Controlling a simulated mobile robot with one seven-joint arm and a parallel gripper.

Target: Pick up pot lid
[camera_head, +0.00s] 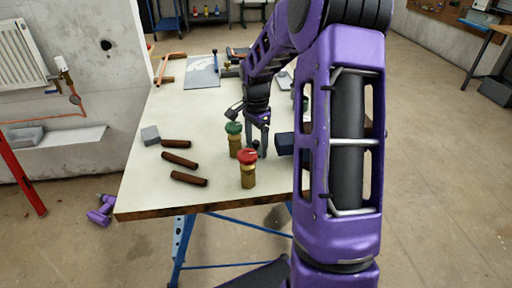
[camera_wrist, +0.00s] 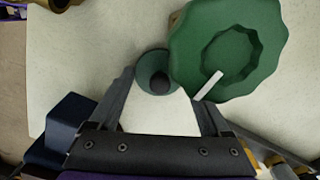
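A small round dark green disc with a black knob, which looks like the pot lid (camera_wrist: 152,68), shows in the wrist view just ahead of and between my fingertips. In the head view I cannot make it out behind the valves and my gripper. My gripper (camera_head: 257,138) points down over the table, behind and right of the green-capped valve. In the wrist view my gripper (camera_wrist: 160,92) is open, with one finger on each side of the lid's near edge. I cannot tell whether the fingers touch it.
A brass valve with a green cap (camera_head: 234,129) stands close beside my gripper; its cap (camera_wrist: 228,40) nearly meets the lid in the wrist view. A red-capped valve (camera_head: 248,158) stands nearer. A dark blue block (camera_head: 285,144) lies right. Brown rods (camera_head: 180,159) lie left on the table (camera_head: 140,195).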

